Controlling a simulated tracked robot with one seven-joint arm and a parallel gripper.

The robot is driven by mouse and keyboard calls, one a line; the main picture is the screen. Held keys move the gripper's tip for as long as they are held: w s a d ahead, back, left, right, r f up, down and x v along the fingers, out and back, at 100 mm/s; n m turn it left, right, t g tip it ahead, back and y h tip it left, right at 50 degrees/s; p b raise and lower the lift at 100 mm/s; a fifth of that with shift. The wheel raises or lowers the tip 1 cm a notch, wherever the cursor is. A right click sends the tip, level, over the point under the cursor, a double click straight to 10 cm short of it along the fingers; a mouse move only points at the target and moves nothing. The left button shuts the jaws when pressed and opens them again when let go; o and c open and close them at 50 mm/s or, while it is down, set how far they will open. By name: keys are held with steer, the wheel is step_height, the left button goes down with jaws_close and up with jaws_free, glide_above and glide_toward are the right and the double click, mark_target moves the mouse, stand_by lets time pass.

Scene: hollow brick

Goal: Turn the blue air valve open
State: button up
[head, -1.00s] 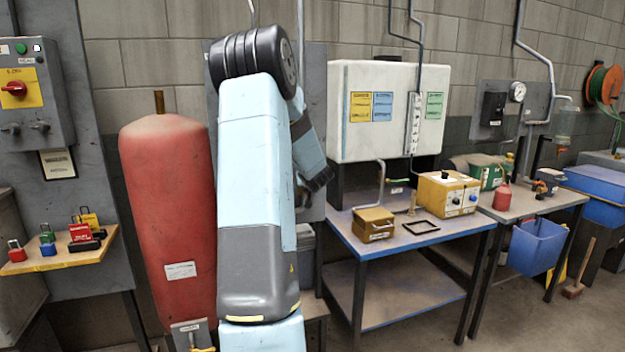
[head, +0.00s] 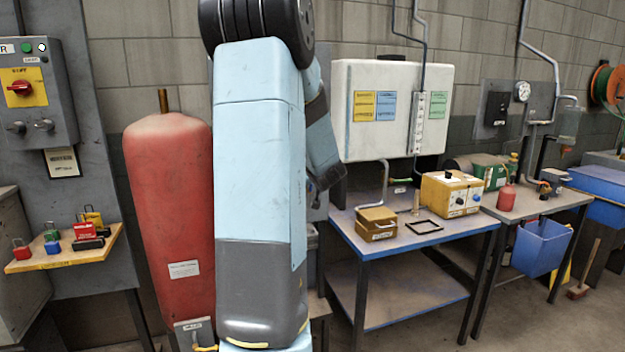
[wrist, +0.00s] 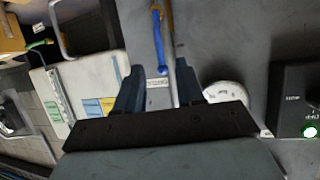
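The blue valve lever (wrist: 158,40) shows at the top middle of the wrist view, beside a thin pipe on a grey panel. My gripper (wrist: 160,70) is open, its two dark fingers spread either side of the pipe and a small white label. The lever lies just beyond the fingertips, roughly in line with the gap. I cannot tell whether anything touches it. In the head view my arm hides the valve, and the gripper is not clearly visible.
A white round gauge (wrist: 225,93) is close to the right finger. A dark box (wrist: 295,98) is further right. In the head view a red tank (head: 170,220) stands left of my arm, and a workbench (head: 345,225) with a yellow box (head: 448,195) stands right.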

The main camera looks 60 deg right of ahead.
steer(key=shift+v, duration=1.2)
steer(key=w+a+r+n+y, duration=0.1)
steer(key=w+a+r, duration=0.1)
steer(key=a, duration=0.8)
steer(key=w+a+r+n+y, duration=0.1)
steer(key=w+a+r+y, duration=0.15)
steer(key=a, duration=0.75)
steer(key=w+a+r+n+y, duration=0.1)
steer(key=w+a+r, duration=0.1)
steer(key=a, duration=0.9)
steer(key=s+a+n+g+y, duration=0.1)
steer(key=s+a, duration=0.3)
steer(key=a, duration=0.4)
steer(key=s+a+n+g+y, duration=0.1)
steer(key=s+a+n+y, duration=0.1)
steer(key=s+a, duration=0.3)
steer(key=s+a+f+n+g+y, duration=0.1)
steer(key=s+a, duration=0.4)
steer(key=a, duration=0.7)
steer(key=n+y, duration=0.1)
steer(key=n, duration=0.1)
steer(key=shift+n, duration=0.3)
